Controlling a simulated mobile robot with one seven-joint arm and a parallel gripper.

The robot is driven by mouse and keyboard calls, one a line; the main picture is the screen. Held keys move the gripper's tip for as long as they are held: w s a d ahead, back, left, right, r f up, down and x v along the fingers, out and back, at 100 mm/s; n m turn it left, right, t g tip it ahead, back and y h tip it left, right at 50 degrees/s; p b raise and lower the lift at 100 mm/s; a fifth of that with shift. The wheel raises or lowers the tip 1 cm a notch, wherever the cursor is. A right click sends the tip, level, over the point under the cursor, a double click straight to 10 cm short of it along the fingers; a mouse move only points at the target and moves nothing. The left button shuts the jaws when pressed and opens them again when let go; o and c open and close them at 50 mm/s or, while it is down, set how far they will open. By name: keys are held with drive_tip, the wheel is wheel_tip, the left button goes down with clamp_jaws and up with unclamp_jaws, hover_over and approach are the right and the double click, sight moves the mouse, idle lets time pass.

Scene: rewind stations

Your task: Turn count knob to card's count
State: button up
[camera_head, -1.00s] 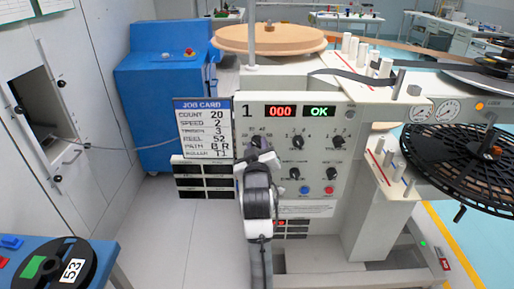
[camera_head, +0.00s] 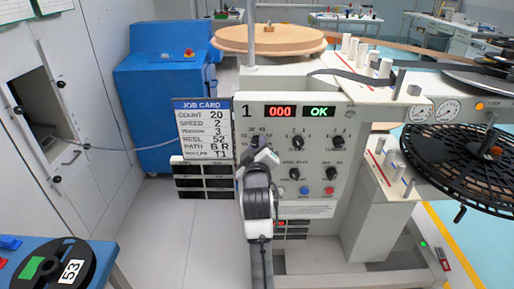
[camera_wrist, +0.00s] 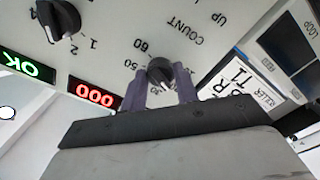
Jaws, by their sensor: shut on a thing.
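The job card (camera_head: 203,128) hangs left of the station panel and reads COUNT 20. The count knob (camera_wrist: 160,71) is a small black round knob with a white pointer mark, under the COUNT label in the wrist view. The scale figures 50 and 60 show beside it; the figures nearer my gripper are partly hidden. My gripper (camera_wrist: 160,85) is shut on the count knob, one purple finger on each side. In the head view my gripper (camera_head: 262,158) covers the knob. The counter display (camera_head: 280,112) reads 000 in red, next to a green OK display (camera_head: 319,111).
Other black knobs, such as the speed knob (camera_head: 298,142) and tension knob (camera_head: 337,142), sit right of my gripper. Below them are a blue button (camera_head: 304,190) and a red button (camera_head: 329,190). A black reel (camera_head: 455,165) juts out at the right. Floor left of the station is clear.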

drive_tip(key=o, duration=1)
drive_tip(key=s+p, duration=0.6)
drive_tip(key=s, duration=0.7)
drive_tip(key=shift+s+p, duration=0.35)
